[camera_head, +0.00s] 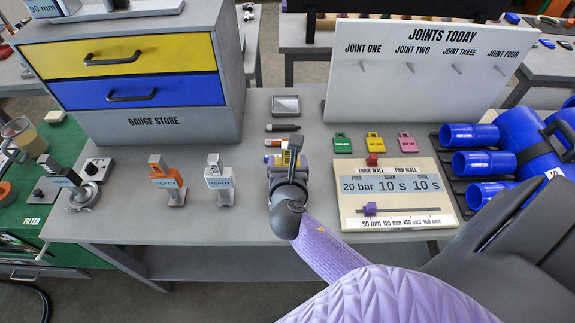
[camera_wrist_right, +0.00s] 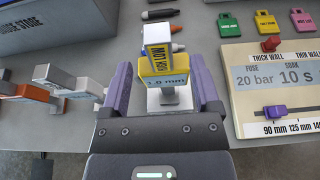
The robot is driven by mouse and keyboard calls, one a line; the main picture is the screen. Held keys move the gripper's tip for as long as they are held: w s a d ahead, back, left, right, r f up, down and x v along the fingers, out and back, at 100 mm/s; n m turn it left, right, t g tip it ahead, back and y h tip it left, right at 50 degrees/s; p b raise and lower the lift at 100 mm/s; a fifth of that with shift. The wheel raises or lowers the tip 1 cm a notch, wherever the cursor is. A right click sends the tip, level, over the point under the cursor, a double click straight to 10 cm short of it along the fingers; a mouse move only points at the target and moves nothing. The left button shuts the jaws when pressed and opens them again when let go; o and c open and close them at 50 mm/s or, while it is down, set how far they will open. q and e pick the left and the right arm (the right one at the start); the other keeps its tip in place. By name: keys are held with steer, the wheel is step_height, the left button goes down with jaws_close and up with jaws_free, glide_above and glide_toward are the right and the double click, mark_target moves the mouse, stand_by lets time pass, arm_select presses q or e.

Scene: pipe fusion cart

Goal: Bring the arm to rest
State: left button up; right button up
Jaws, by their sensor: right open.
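My right arm reaches in from the lower right, and its gripper (camera_head: 287,168) is over the front middle of the grey table. In the right wrist view the gripper (camera_wrist_right: 162,72) is open. Its two purple fingers stand on either side of a small upright gauge (camera_wrist_right: 164,67) with a yellow block reading "1.0 mm" and a white top marked "HIGH LOW". The gauge stands on a pale base. In the head view the gripper mostly hides it. My left gripper is not in view.
Orange (camera_head: 168,182) and white (camera_head: 219,182) "READY" gauges stand left of the gripper. The settings panel (camera_head: 395,216) is to its right. Green (camera_head: 342,144), yellow (camera_head: 375,142) and pink (camera_head: 406,142) tags lie behind the panel. The gauge store (camera_head: 150,127) is back left; blue pipes (camera_head: 485,164) are right.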

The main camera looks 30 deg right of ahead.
steer(key=s+a+m+g+y, duration=0.4)
steer(key=s+m, duration=0.6)
steer(key=m, duration=0.4)
steer(key=s+a+m+g+y, duration=0.45)
steer(key=s+m, duration=0.45)
steer(key=m, duration=0.5)
step_height(320, 180, down, 27)
steer(key=s+d+g+h+b, duration=0.1)
steer(key=s+g+b, duration=0.1)
steer(key=b, duration=0.7)
steer(key=s+d+f+n+b, duration=0.1)
steer(key=s+d+f+b, duration=0.2)
steer(key=s+f, duration=1)
step_height(320, 180, down, 5)
steer(key=g+b, duration=0.1)
steer(key=b, duration=0.2)
steer(key=shift+s+r+b, duration=0.15)
steer(key=shift+s+b, duration=0.15)
steer(key=shift+s, duration=0.1)
